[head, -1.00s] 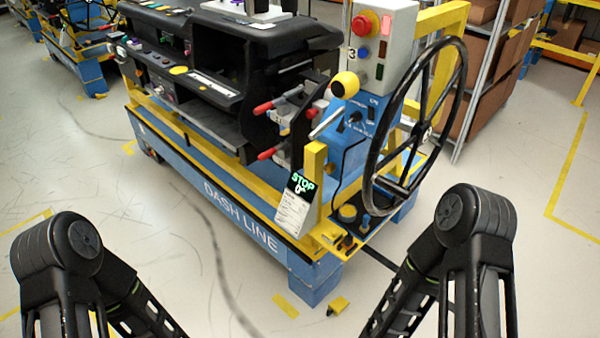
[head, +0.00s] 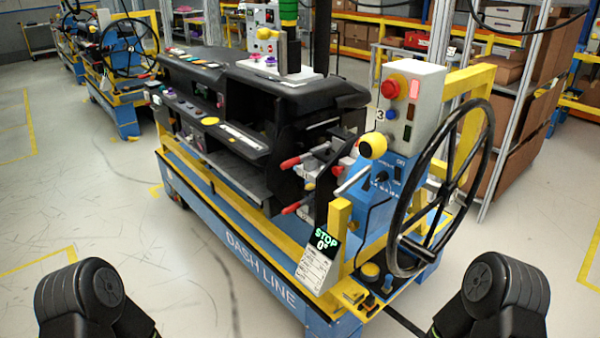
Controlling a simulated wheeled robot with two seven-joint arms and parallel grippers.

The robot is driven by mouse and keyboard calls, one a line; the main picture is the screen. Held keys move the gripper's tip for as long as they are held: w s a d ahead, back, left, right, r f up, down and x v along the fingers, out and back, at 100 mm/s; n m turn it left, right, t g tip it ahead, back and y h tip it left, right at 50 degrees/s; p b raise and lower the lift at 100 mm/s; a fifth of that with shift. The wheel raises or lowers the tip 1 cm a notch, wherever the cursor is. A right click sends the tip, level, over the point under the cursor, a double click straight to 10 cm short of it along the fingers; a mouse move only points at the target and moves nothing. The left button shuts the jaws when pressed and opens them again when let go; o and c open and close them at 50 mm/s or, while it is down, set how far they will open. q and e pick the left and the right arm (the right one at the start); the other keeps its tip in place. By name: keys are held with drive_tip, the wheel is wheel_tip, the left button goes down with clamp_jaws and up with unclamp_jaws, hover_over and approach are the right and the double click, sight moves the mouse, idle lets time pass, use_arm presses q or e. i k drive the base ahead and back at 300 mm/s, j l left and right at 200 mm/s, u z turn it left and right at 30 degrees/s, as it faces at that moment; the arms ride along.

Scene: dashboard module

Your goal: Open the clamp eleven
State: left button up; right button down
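Red-handled toggle clamps sit at the right end of the black dashboard module (head: 240,85). The upper clamp's red handle (head: 290,163) points left, and the lower clamp's red handle (head: 291,208) sits below it. More red-tipped parts show close to their right. I cannot read any clamp number, so I cannot tell which is clamp eleven, nor clearly whether each clamp is open or shut. Only dark links of my two arms show at the bottom left and bottom right corners, well apart from the clamps. Neither gripper is in view.
The module rests on a blue and yellow cart (head: 245,255) marked DASH LINE. Floor in front is clear; shelves stand behind.

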sight(286, 164)
drive_tip(key=i+j+z, duration=0.2)
drive_tip(key=j+z, duration=0.15)
drive_tip(key=j, duration=0.45)
drive_tip(key=i+j+z, duration=0.1)
drive_tip(key=j+z, duration=0.25)
drive_tip(key=j, duration=0.45)
drive_tip(key=j+z, duration=0.4)
drive_tip(key=j, duration=0.45)
